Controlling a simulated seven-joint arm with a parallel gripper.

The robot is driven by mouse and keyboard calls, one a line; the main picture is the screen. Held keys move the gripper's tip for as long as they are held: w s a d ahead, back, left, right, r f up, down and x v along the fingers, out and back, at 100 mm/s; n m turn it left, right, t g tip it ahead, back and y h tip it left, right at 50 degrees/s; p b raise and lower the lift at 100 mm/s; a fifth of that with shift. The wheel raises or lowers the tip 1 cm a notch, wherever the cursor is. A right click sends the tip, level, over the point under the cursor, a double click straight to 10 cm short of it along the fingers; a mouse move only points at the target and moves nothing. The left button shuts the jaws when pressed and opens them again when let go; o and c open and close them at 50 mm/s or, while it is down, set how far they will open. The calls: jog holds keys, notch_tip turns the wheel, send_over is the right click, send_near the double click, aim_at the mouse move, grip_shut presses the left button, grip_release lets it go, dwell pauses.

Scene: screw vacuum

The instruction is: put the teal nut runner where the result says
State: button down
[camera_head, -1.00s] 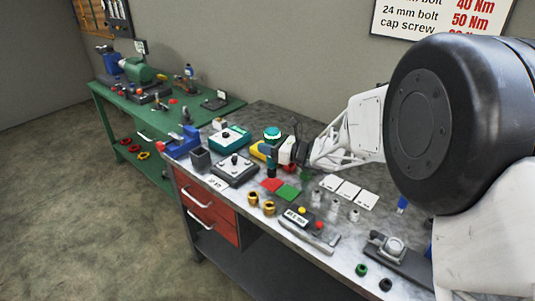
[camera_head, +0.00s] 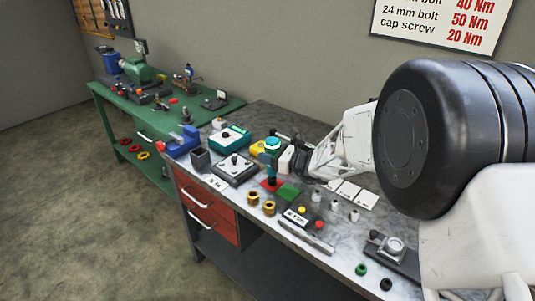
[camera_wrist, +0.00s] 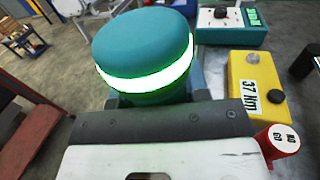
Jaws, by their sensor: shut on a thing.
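The teal nut runner (camera_head: 270,160) is upright in my gripper (camera_head: 279,162), its dark lower end over the red pad (camera_head: 265,186). I cannot tell whether it touches the pad. In the wrist view the nut runner (camera_wrist: 143,50) shows a round teal cap with a lit green ring, just beyond the gripper's body. A yellow box (camera_wrist: 255,82) reads "37 Nm" in the wrist view.
A wall sign (camera_head: 440,25) lists bolts with Nm values, its top cut off. A teal-and-white box (camera_head: 230,137), a grey box with a knob (camera_head: 235,170), brass fittings (camera_head: 253,199) and white cards (camera_head: 349,190) crowd the bench.

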jog(key=shift+f, duration=0.5)
jog(key=c, duration=0.6)
grip_release()
jog(key=shift+r, duration=0.25)
jog(key=shift+r, duration=0.4)
jog(key=v, duration=1.2)
